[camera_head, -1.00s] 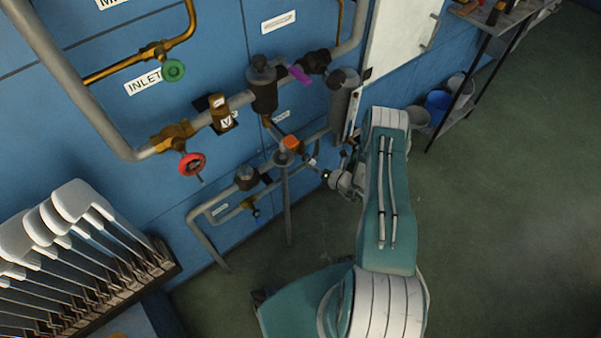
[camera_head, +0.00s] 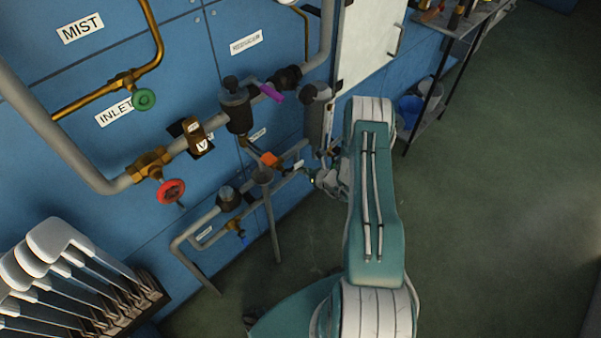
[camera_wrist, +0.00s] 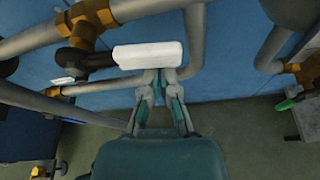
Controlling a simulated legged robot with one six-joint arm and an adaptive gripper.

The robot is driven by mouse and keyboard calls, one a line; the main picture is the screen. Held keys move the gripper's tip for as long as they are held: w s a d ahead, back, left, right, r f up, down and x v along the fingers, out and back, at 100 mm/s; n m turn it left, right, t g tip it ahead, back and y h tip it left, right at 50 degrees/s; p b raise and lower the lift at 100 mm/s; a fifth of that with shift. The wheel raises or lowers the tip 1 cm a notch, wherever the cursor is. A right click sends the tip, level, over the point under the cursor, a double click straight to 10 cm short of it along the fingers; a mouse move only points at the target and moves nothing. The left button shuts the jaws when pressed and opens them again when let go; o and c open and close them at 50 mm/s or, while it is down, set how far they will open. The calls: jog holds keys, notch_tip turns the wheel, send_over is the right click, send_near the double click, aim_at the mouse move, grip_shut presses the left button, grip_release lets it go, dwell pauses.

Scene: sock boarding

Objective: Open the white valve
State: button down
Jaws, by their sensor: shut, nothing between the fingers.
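The white valve handle (camera_wrist: 148,55) shows in the wrist view as a pale, rounded bar lying nearly level across the pipework. My gripper (camera_wrist: 160,76) is directly below it in that picture, its fingertips at the bar's lower edge; I cannot tell whether they touch. The fingers are shut with nothing between them. In the head view my gripper (camera_head: 316,179) is at the lower pipes, partly hidden beside my arm. I cannot make out the white handle there.
A red handwheel (camera_head: 171,191), green handwheel (camera_head: 144,99), orange handle (camera_head: 270,159) and purple handle (camera_head: 271,92) are on the wall pipes. A rack of white forms (camera_head: 62,240) stands at lower left. A shelf (camera_head: 470,22) is upper right; open floor lies right.

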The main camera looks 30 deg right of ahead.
jog(key=shift+d+r, duration=0.15)
jog(key=shift+r, duration=0.3)
dwell(0.5)
